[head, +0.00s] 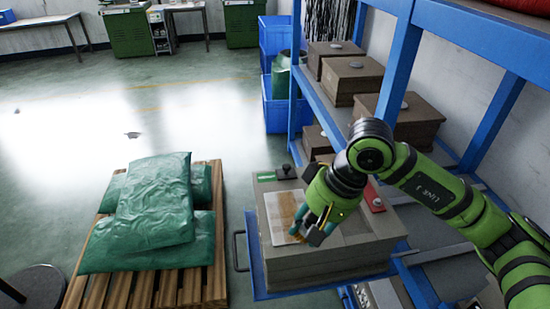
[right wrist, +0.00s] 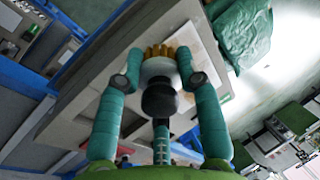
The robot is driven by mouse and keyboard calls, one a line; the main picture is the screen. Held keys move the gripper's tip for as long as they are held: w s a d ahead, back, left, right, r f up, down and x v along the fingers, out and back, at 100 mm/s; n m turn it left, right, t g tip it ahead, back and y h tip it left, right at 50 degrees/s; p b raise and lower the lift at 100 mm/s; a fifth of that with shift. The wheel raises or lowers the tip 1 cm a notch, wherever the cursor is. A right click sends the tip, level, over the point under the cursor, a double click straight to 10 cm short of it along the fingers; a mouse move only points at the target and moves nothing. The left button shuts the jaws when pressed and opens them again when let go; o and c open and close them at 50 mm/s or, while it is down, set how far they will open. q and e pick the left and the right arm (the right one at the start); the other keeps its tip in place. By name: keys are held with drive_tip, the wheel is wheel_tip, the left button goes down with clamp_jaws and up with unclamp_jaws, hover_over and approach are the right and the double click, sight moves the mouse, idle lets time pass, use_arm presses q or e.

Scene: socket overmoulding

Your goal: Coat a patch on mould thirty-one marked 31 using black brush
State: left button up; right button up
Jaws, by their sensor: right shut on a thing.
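The mould (head: 335,255), a grey-brown block, sits on a blue tray; no number is legible on it. A pale panel with a tan patch (head: 283,208) lies on its top face. My right gripper (head: 312,232) is over the right side of this panel, shut on the black brush. In the right wrist view the brush (right wrist: 160,100) shows a black rounded handle, a pale collar and yellow-tan bristles between my teal fingers. The bristles are close to the mould's top; whether they touch it I cannot tell. My left gripper is not in view.
A black-knobbed tool (head: 287,171), a green label (head: 266,177) and a red item (head: 375,204) are on the mould's top. A blue rack (head: 398,55) with brown moulds stands behind and right. Green sacks (head: 150,215) lie on a pallet (head: 190,290) at left.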

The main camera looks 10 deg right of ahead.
sight(310, 216)
drive_tip(key=shift+w+r, duration=0.3)
drive_tip(key=shift+r, duration=0.55)
drive_tip(key=shift+s+r+p, duration=0.2)
drive_tip(key=shift+r+p, duration=0.45)
drive_tip(key=shift+r, duration=0.55)
drive_tip(key=shift+w+r, duration=0.1)
drive_tip(key=shift+r, duration=0.4)
